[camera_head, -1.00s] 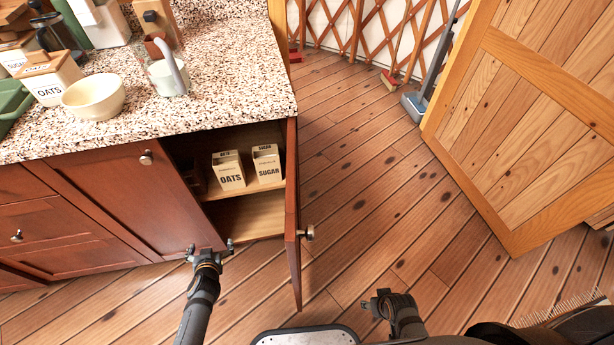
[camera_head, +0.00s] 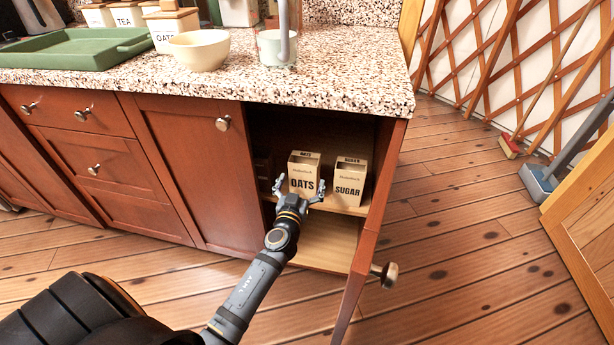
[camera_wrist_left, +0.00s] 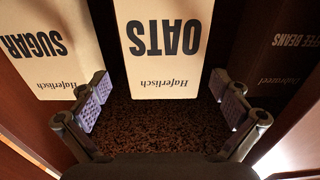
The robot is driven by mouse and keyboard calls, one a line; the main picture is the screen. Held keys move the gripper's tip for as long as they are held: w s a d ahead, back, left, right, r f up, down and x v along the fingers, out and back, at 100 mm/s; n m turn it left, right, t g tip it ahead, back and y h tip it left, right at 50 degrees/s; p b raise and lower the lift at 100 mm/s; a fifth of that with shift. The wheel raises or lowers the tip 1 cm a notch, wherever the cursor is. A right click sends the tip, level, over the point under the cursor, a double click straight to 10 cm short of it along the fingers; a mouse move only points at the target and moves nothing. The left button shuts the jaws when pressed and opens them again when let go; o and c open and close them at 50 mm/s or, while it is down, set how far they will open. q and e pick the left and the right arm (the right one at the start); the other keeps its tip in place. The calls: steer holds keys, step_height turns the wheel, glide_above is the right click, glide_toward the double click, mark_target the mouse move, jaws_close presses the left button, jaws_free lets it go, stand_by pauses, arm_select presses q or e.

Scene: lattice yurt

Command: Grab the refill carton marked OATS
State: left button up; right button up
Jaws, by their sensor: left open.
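The OATS refill carton (camera_head: 304,172) stands upright on the upper shelf inside the open cabinet. It is a beige box with dark lettering. My left gripper (camera_head: 299,188) is open and empty at the cabinet opening, right in front of this carton. In the left wrist view the OATS carton (camera_wrist_left: 164,50) appears upside down, centred between and beyond the spread fingers (camera_wrist_left: 166,103). The fingers do not visibly touch it. My right gripper is not in the head view now.
A SUGAR carton (camera_head: 347,182) stands close on the right of the OATS carton. A dark COFFEE BEANS carton (camera_wrist_left: 277,45) stands on its other side. The open cabinet door (camera_head: 372,235) bounds the right. An OATS canister (camera_head: 172,28) is on the counter (camera_head: 330,75).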

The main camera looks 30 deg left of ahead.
mark_target(304, 158)
arm_select(q)
steer(key=x, duration=0.3)
steer(key=p+x, duration=0.1)
steer(key=x, duration=0.1)
steer(key=shift+w+a+r, duration=0.3)
steer(key=c, duration=1.1)
steer(key=shift+c, duration=0.9)
steer(key=shift+r, duration=0.35)
step_height(304, 158, up, 3)
steer(key=shift+f+p, duration=0.2)
steer(key=shift+p, duration=1)
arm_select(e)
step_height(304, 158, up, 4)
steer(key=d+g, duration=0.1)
arm_select(q)
steer(key=shift+r+p, duration=0.6)
steer(key=shift+r, duration=0.3)
step_height(304, 158, up, 5)
steer(key=p, duration=0.3)
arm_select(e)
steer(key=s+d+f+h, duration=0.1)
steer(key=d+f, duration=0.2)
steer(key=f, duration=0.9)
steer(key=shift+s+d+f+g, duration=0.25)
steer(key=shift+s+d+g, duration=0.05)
